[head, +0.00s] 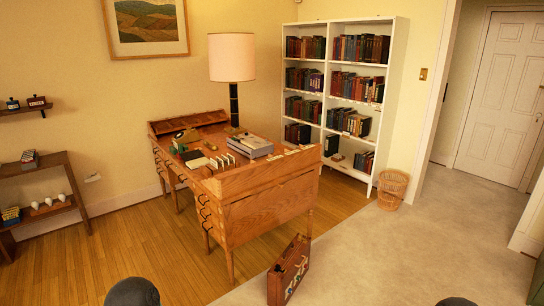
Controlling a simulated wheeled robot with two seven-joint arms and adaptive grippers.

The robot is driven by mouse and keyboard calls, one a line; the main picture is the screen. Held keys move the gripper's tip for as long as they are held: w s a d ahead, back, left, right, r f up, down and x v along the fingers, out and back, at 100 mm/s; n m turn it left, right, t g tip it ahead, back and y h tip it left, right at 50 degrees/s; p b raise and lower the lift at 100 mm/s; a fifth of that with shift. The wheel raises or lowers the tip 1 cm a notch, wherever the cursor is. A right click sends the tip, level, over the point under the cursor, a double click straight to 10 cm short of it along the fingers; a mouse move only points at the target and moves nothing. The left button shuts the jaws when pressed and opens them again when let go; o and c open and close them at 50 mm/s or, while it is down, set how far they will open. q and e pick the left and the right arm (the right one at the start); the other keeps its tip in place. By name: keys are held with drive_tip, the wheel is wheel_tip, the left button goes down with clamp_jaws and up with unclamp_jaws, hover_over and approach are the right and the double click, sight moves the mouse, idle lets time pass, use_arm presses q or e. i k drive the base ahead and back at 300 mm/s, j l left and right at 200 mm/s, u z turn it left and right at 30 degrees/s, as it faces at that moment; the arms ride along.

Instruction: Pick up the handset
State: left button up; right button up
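A wooden desk (265,187) stands in the middle of the head view, some way ahead of me. At its far left, a small dark and olive object (186,136) looks like a telephone; it is too small to make out a separate handset. Neither gripper is in view. Only dark rounded parts of my own arms show at the bottom edge.
A lamp (232,60) and a grey machine (251,146) are on the desk. A briefcase (289,271) stands on the floor before it. A bookcase (396,85) and wicker basket (392,188) are behind right; a low shelf (40,163) is left. Carpet (400,262) at right is clear.

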sight(206, 142)
drive_tip(key=i+j, duration=0.15)
drive_tip(key=j, duration=0.2)
drive_tip(key=i+j+z, duration=0.1)
drive_tip(key=j, duration=0.25)
drive_tip(key=i+j, duration=0.2)
drive_tip(key=j, duration=0.2)
drive_tip(key=i+j+z, duration=0.1)
drive_tip(key=j, duration=0.25)
drive_tip(key=i+j, duration=0.15)
drive_tip(key=j, duration=0.25)
drive_tip(key=i+j+z, duration=0.1)
drive_tip(key=j, duration=0.25)
drive_tip(key=i+j, duration=0.15)
drive_tip(key=j, duration=0.25)
drive_tip(key=i+j+z, duration=0.1)
drive_tip(key=j, duration=1.15)
drive_tip(key=i+j+z, duration=0.15)
drive_tip(key=j, duration=1.1)
